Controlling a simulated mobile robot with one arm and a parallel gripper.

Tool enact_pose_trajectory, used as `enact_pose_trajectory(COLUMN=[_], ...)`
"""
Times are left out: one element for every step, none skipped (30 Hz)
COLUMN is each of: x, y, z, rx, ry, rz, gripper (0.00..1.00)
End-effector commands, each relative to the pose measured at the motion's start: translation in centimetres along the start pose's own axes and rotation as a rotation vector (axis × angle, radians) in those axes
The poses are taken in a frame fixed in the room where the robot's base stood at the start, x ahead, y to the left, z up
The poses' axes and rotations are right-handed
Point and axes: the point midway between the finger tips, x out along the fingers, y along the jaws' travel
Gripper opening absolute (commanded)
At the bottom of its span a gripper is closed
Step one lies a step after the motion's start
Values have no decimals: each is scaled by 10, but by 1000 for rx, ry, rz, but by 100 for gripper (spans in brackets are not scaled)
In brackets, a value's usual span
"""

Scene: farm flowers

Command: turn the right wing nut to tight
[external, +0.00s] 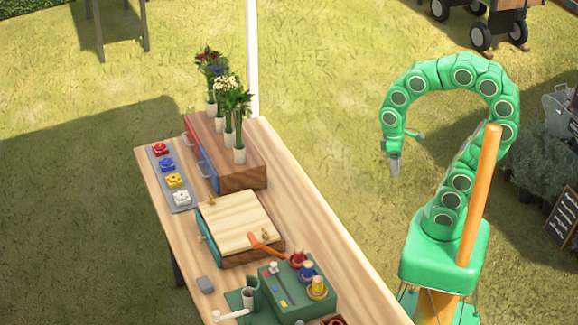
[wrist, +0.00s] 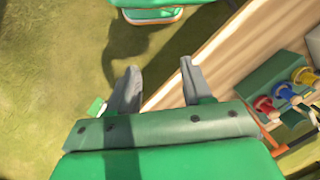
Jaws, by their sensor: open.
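A flower press with a pale wooden top board (external: 232,216) lies on the long wooden table. A small brass-coloured piece, which looks like the right wing nut (external: 266,232), sits at the board's right side. A similar small piece, likely the left wing nut (external: 211,198), sits near the far left corner. Both are too small to tell how tight they are. My gripper (external: 395,166) hangs in the air to the right of the table, well apart from the press. In the wrist view my gripper (wrist: 158,76) is open, with nothing between its fingers. The press is not clearly visible there.
An orange handle (external: 265,246) lies close beside the right wing nut. A green box (external: 290,286) with red, blue and yellow knobs stands nearer. A wooden drawer cabinet (external: 228,155) with potted flowers stands behind the press. Grass lies between my arm and the table (external: 330,245).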

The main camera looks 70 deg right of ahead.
Motion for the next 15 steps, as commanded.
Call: enact_pose_trajectory(x=[-2, -3, -4, -5, -6, -6, -7, -9, -11, -12, -13, -14, -15, -16, -18], y=[-2, -4, -7, -8, -11, -13, -14, -16, -17, -17, -18, -19, -20, -20, -22], z=[-12, -19, -27, -34, -40, -49, -56, -64, -73, -81, -88, -98, -106, -114, -125], rx=[-42, -69, -108, -136, -163, -201, -230, -260, -302, -335, -368, -415, -450, -486, -534], ry=[-2, -2, -1, 1, 2, 4, 7, 11, 17, 20, 23, 26, 29, 33, 39], rz=[-12, -21, -32, -39, -48, -57, -63, -66, -66, -64, -60, -54, -48, -41, -32], gripper=[50, 50, 50, 50, 50, 50, 50, 50, 50, 50, 50, 50, 50, 50, 50])
